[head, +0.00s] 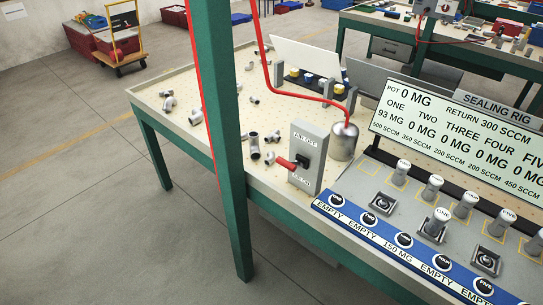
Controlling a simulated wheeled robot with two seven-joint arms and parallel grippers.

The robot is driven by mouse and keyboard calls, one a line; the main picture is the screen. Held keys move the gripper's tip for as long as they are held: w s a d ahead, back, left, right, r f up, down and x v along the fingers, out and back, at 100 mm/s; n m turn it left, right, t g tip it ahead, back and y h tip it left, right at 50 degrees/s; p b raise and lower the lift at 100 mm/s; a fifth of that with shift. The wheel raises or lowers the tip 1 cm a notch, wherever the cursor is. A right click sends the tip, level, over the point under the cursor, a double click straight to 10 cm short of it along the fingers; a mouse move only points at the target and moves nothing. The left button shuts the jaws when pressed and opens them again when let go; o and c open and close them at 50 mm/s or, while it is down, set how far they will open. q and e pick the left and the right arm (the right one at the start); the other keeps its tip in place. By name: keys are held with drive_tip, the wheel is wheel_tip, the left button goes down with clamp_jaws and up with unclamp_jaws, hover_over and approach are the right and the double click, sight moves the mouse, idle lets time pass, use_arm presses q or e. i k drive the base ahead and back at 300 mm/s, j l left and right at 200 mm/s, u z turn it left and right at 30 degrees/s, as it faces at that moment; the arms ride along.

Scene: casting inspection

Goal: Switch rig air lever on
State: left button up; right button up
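The rig air lever is a red handle (286,163) on a black pivot, on the front of a grey upright box (308,141) at the table's front edge, in the middle of the head view. The handle sticks out to the left, about midway between a small label at the top of the box and another at the bottom. The labels are too small to read surely; the top one looks like AIR OFF. Behind the box stands a silver canister (343,143) with a red hose (300,95) running up from it. Neither of my grippers is in view.
A green post (226,150) rises in front of the table, left of the box. Pipe fittings (254,146) lie on the perforated tabletop (215,105). The sealing rig's display (460,120), several labelled cylinders (432,187) and a blue panel of round buttons (403,240) are to the right.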

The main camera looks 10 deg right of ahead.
sight(292, 167)
drive_tip(key=i+l+u, duration=0.1)
drive_tip(key=l, duration=0.55)
drive_tip(key=i+l+u, duration=0.1)
drive_tip(key=l, duration=0.5)
